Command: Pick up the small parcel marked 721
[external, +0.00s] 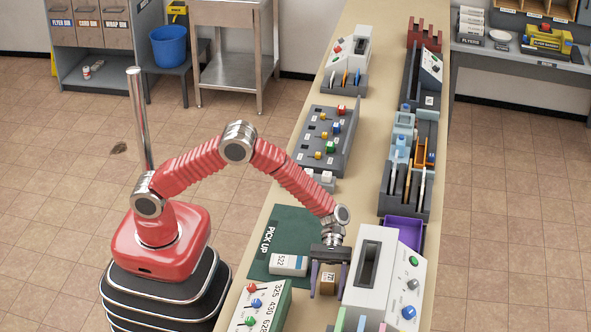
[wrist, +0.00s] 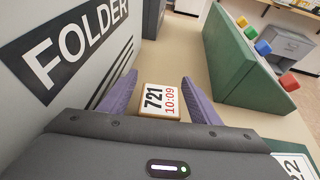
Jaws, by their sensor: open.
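The small parcel marked 721 (wrist: 160,101) shows in the wrist view as a tan box with a white label, "721" in black and "10:09" in red. It stands between the two purple fingers of my gripper (wrist: 164,98). The fingers are apart, with a gap visible on the left side of the parcel. In the external view my gripper (external: 329,278) points down over the parcel (external: 327,284), beside the grey machine. Whether a finger touches the parcel cannot be told.
The grey FOLDER machine (external: 378,283) stands close on the right of my gripper. A white parcel marked 522 (external: 289,264) lies on the green PICK UP mat (external: 284,229) to the left. A green panel with coloured knobs (external: 262,303) stands at the front left.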

